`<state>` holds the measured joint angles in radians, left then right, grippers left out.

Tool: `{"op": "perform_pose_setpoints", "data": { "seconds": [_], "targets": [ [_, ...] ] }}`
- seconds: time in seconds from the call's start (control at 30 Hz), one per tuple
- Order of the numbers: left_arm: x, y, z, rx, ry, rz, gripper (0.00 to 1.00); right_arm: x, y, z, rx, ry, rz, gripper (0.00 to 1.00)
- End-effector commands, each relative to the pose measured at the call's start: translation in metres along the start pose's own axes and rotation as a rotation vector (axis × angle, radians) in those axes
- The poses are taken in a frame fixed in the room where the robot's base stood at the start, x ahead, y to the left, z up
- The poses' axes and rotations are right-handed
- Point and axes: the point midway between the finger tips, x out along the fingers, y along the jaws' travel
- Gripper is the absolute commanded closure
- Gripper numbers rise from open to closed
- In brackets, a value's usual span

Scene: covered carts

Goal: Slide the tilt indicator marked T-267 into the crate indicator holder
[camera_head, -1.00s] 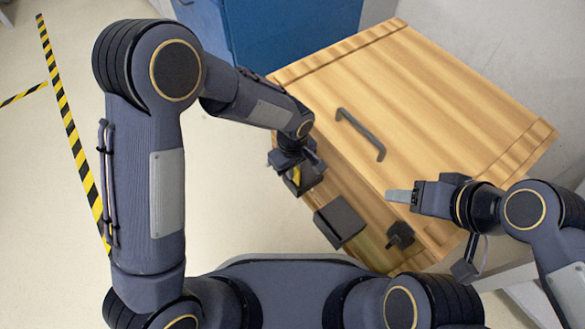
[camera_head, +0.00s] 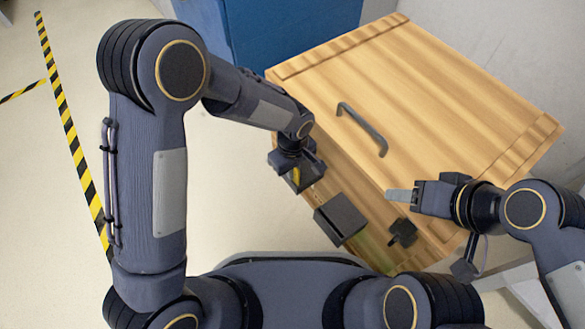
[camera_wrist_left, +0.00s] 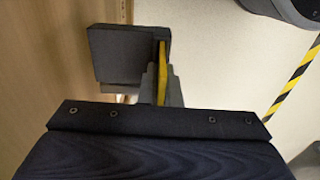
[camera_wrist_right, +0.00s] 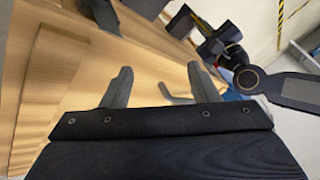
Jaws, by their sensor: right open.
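The yellow tilt indicator (camera_head: 296,175) is at my left gripper (camera_head: 297,165), beside the far dark box on the crate's side. In the left wrist view, the thin yellow indicator (camera_wrist_left: 162,70) stands on edge between the close-set fingers of my left gripper (camera_wrist_left: 161,85). It overlaps the right edge of a dark block (camera_wrist_left: 115,55); I cannot tell how deep it sits in it. No T-267 marking is legible. A second dark box (camera_head: 340,218) with a slot is on the same crate side. My right gripper (camera_head: 400,195) is open and empty above the lid's edge.
The wooden crate (camera_head: 440,90) has a grey bar handle (camera_head: 362,130) on its lid. A small dark fitting (camera_head: 402,232) is on its near side. A blue cabinet (camera_head: 290,35) stands behind. Open floor with yellow-black tape (camera_head: 72,140) lies left.

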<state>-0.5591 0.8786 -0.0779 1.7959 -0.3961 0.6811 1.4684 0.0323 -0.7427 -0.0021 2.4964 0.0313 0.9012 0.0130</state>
Motion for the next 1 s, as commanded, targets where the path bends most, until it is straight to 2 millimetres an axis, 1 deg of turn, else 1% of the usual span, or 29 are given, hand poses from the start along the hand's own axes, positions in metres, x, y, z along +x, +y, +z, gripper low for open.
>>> {"op": "perform_pose_setpoints", "data": {
  "seconds": [0.27,0.4,0.5,0.8,0.87,1.0],
  "targets": [
    [0.008,0.0,0.0,0.0,0.0,0.0,1.0,0.005,0.003,0.003,0.0,0.0,0.0,0.45],
    [0.007,0.0,0.0,0.0,0.0,0.0,0.82,0.005,0.002,0.002,0.0,0.0,0.0,0.45],
    [0.007,0.0,0.0,0.0,0.0,0.0,0.71,0.005,0.002,0.002,0.0,0.0,0.0,0.45],
    [0.005,0.0,0.0,0.0,0.0,0.001,0.71,0.004,0.002,0.002,0.0,0.0,0.0,0.45],
    [0.002,0.0,0.0,0.0,0.001,0.001,0.71,0.002,0.001,0.001,0.0,0.0,0.0,0.45],
    [-0.016,0.001,0.0,0.0,0.002,0.003,0.71,-0.006,-0.003,-0.003,0.0,0.0,0.0,0.45]
  ]
}}
